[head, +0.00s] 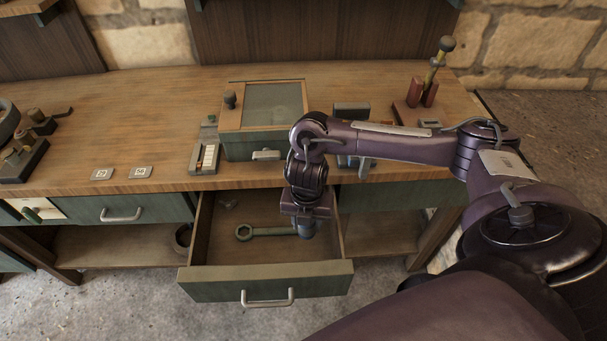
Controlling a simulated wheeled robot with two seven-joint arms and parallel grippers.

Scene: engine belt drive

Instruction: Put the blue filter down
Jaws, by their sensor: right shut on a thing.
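My right gripper (307,212) points down over the right side of the open drawer (265,271). It is shut on a small dark blue-grey piece, the blue filter (307,231), which shows only a little below the jaws. The rest of the filter is hidden by the gripper. I cannot tell whether it touches the drawer floor. My left gripper is out of view.
A ring-ended wrench (246,232) lies in the drawer, its handle reaching toward the filter. The drawer's left and front floor is mostly clear. A green box (240,146) stands on the bench (150,100) behind. Two numbered tags (141,172) lie on the left.

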